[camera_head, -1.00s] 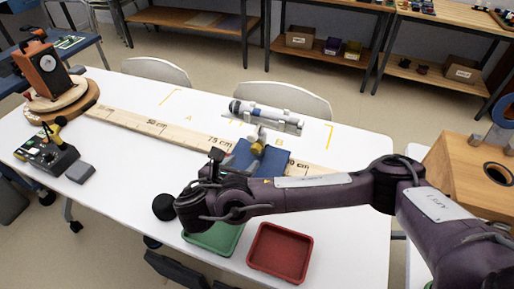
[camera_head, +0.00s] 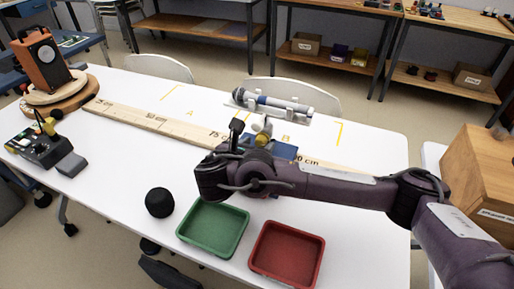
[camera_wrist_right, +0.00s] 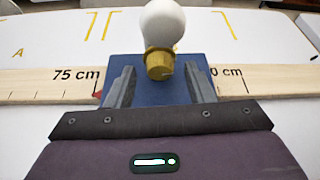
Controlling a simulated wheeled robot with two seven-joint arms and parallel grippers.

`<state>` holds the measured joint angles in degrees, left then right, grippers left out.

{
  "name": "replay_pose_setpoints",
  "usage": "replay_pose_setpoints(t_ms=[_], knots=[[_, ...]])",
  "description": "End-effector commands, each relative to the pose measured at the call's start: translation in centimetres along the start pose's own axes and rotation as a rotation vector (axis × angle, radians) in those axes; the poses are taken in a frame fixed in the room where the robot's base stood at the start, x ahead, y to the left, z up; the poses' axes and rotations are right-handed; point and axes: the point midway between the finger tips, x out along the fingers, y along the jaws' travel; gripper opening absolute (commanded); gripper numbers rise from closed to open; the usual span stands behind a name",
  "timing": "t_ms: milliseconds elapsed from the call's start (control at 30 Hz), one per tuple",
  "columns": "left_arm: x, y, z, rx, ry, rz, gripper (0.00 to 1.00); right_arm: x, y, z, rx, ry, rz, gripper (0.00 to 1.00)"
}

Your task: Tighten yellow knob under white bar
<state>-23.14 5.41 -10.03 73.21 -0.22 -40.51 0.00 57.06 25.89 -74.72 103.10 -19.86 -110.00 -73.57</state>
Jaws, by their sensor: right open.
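The yellow knob (camera_wrist_right: 160,64) sits below the white bar (camera_wrist_right: 162,24), whose rounded end faces the camera in the right wrist view. In the head view the knob (camera_head: 263,139) shows small above the blue base (camera_head: 284,151), under the white bar (camera_head: 287,106) with a grey-blue tube lying along it. My right gripper (camera_wrist_right: 160,76) is open, its two fingers left and right of the knob in the right wrist view, with visible gaps. I cannot tell how deep the knob sits between them. In the head view my right wrist hides part of the base. My left gripper is not seen.
A green tray (camera_head: 214,253), a red tray (camera_head: 257,267) and a black round speaker (camera_head: 159,202) stand at the front. An orange device (camera_head: 42,60) and a black control box (camera_head: 37,147) are left.

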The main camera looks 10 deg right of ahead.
Motion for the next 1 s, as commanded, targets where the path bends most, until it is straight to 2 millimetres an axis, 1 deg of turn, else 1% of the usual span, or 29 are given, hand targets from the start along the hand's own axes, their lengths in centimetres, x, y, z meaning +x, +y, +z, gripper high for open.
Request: replay_pose_setpoints(t_ms=[100, 333, 367, 600, 700, 1000], knots=[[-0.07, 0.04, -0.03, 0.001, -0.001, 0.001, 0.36, 0.46, 0.0, 0.03, 0.0, 0.0, 0.001, 0.49], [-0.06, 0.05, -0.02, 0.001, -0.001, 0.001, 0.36, 0.51, 0.0, 0.03, 0.001, 0.0, 0.001, 0.49], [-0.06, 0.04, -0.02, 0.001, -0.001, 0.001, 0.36, 0.51, 0.0, 0.03, 0.001, 0.0, 0.001, 0.46], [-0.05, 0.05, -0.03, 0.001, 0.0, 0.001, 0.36, 0.49, 0.0, 0.03, 0.001, 0.0, 0.001, 0.14], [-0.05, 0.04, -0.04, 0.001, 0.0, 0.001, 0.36, 0.49, 0.0, 0.02, 0.001, 0.0, 0.001, 0.04], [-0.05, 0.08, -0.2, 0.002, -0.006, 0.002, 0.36, 0.54, -0.08, -0.04, 0.043, 0.0, 0.017, 0.04]])
